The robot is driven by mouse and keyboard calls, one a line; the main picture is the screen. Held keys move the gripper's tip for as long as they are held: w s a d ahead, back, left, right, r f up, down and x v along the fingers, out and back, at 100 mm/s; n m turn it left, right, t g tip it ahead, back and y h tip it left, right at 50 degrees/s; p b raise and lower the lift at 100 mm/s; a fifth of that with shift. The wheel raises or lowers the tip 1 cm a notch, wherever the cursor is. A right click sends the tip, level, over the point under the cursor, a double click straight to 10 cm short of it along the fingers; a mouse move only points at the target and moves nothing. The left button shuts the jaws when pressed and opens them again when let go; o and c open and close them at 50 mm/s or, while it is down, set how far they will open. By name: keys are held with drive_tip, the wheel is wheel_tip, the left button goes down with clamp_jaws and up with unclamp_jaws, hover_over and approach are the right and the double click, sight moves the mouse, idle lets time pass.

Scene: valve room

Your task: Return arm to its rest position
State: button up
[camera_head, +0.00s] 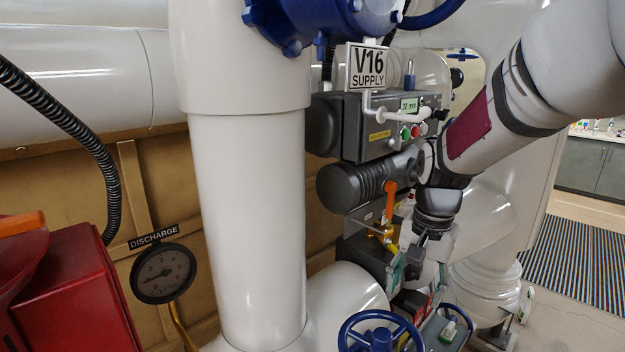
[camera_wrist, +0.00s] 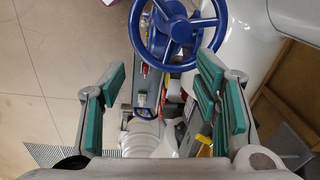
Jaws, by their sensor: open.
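My gripper (camera_wrist: 160,105) is open, its green-padded fingers wide apart at the left and right of the wrist view. Nothing is between the pads close by. A blue handwheel (camera_wrist: 178,30) shows beyond the fingertips. In the head view my white arm comes in from the upper right, and my gripper (camera_head: 405,272) points down in front of the valve equipment. The grey V16 actuator (camera_head: 365,125) is just left of my arm. The fingers are small and partly lost against the clutter in this view.
A thick white pipe (camera_head: 247,215) stands left of the actuator. A pressure gauge (camera_head: 163,273) and a red box (camera_head: 80,300) are at lower left. An orange-handled lever (camera_head: 390,200) is close to my wrist. A blue handwheel (camera_head: 380,338) is below. Open floor (camera_head: 540,310) lies right.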

drive_tip(key=s+r+n+t+b, duration=0.4)
drive_tip(key=s+n+b, duration=0.2)
drive_tip(key=s, duration=0.6)
drive_tip(key=shift+r+n+t, duration=0.3)
drive_tip(key=shift+r+n, duration=0.05)
drive_tip(key=shift+n, duration=0.05)
drive_tip(key=shift+s+f+b, duration=0.2)
drive_tip(key=shift+s+b, duration=0.1)
drive_tip(key=shift+s, duration=0.15)
drive_tip(key=shift+c, duration=0.3)
drive_tip(key=m+g+b, duration=0.5)
drive_tip(key=m+b, duration=0.1)
approach(383, 333)
wheel_tip(383, 333, down, 9)
drive_tip(key=shift+w+a+r, duration=0.1)
drive_tip(key=shift+a, duration=0.05)
clamp_jaws()
